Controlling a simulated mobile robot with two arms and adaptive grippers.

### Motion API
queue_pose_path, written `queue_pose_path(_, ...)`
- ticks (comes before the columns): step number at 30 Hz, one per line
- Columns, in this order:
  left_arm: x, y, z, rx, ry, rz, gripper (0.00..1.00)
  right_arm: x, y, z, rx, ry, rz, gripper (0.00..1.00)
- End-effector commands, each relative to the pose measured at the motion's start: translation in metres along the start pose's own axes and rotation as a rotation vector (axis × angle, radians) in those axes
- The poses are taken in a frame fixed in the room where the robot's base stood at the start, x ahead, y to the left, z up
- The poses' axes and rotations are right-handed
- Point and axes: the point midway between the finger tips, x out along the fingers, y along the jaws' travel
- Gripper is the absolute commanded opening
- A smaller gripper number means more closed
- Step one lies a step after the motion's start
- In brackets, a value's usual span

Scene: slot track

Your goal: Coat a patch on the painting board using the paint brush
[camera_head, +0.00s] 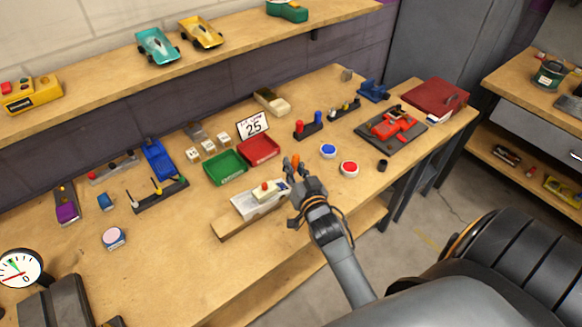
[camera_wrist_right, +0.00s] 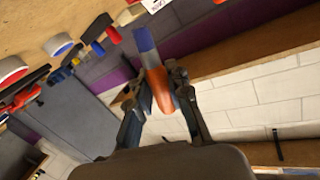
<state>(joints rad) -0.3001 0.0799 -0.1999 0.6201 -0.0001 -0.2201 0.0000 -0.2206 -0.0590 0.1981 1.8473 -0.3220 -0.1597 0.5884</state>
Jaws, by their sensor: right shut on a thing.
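My right gripper (camera_head: 293,170) is above the front edge of the workbench and is shut on the paint brush (camera_head: 296,160). In the right wrist view, the gripper (camera_wrist_right: 161,95) has its fingers on both sides of the brush (camera_wrist_right: 158,88), which has an orange part and a blue end pointing away from the palm. A pale grey-white block (camera_head: 250,206) sits on a wooden board (camera_head: 232,227) just left of the gripper. This may be the painting board, but I cannot tell surely. My left gripper is not in view.
A blue pot (camera_head: 328,151) and a red pot (camera_head: 349,168) stand right of the gripper. A green tray (camera_head: 225,168) and a red tray (camera_head: 260,149) lie behind. A "25" card (camera_head: 253,125) stands behind them. The bench's left front is mostly clear.

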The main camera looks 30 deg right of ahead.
Motion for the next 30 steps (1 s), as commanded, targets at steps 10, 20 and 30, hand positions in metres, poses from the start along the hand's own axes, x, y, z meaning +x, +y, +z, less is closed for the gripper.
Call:
queue_pose_path(10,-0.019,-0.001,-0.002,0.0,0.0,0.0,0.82,0.0,0.0,-0.02,0.001,0.0,0.0,0.0)
queue_pose_path(20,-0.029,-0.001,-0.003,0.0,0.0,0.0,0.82,0.0,-0.001,-0.031,0.0,0.001,0.0,0.0)
queue_pose_path(30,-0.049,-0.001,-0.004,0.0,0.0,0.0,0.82,0.0,0.0,-0.051,0.001,0.0,0.001,0.0)
